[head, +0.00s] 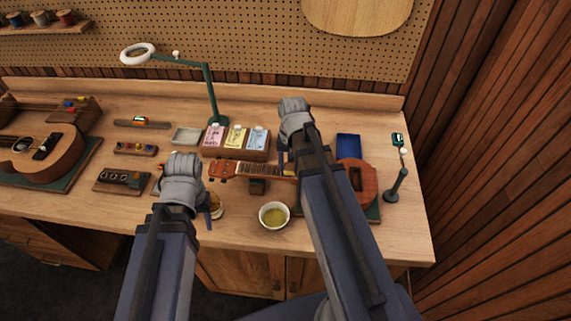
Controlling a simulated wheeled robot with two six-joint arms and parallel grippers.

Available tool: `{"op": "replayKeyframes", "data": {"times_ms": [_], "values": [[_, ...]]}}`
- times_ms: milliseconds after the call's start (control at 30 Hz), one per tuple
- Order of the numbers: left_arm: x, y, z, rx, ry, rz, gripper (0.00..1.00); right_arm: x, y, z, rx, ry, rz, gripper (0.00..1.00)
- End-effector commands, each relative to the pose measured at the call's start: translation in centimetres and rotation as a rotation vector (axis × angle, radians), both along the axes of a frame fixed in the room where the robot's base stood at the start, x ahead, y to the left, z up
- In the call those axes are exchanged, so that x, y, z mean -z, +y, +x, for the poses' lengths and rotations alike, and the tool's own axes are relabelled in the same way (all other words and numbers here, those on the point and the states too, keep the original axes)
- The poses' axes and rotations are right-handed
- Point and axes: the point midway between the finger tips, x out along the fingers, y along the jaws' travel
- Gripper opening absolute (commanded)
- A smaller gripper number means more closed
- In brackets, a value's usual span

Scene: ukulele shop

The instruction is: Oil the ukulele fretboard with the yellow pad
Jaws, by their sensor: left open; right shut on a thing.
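The ukulele lies across the bench, with its headstock (222,172) to the left and its fretboard (258,169) running right to the reddish-brown body (367,185). My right arm crosses it and hides where neck meets body. My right gripper (286,168) is at the fretboard, shut on a small yellow pad (289,173), mostly hidden by the arm; I cannot tell whether the pad touches the strings. A white bowl (274,226) of yellow-green oil stands in front of the neck. My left gripper (186,199) is open left of the headstock; its fingers are partly hidden.
A wooden rack of coloured packets (236,151) and a green lamp (212,95) are behind the neck. A blue item (348,146) and a tuner on a stand (396,184) are right. Another ukulele (50,150) lies far left.

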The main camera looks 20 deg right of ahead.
Motion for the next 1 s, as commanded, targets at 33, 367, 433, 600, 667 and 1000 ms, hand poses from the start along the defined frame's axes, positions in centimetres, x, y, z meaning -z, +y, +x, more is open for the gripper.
{"op": "replayKeyframes", "data": {"times_ms": [33, 367, 433, 600, 667, 1000], "values": [[0.1, 0.0, 0.0, 0.000, 0.000, 0.000, 0.50, 0.1, -0.5, -0.3, 0.003, 0.000, -0.001, 0.17], [0.1, 0.0, 0.0, 0.000, 0.000, 0.000, 0.50, 0.1, -1.3, -0.7, 0.001, 0.001, -0.003, 0.17], [0.1, 0.0, 0.0, 0.000, 0.000, 0.000, 0.50, 0.1, -1.5, -0.8, 0.002, 0.001, -0.003, 0.17], [0.0, 0.0, 0.0, 0.000, 0.000, 0.000, 0.50, 0.0, -2.5, -1.4, 0.004, 0.001, -0.003, 0.17], [0.0, 0.0, 0.0, 0.000, 0.000, 0.000, 0.50, 0.0, -3.0, -1.7, 0.003, 0.001, -0.003, 0.17], [-0.1, 0.0, 0.0, 0.000, 0.000, 0.000, 0.50, -0.1, -4.3, -2.3, 0.001, 0.000, -0.001, 0.17]]}}
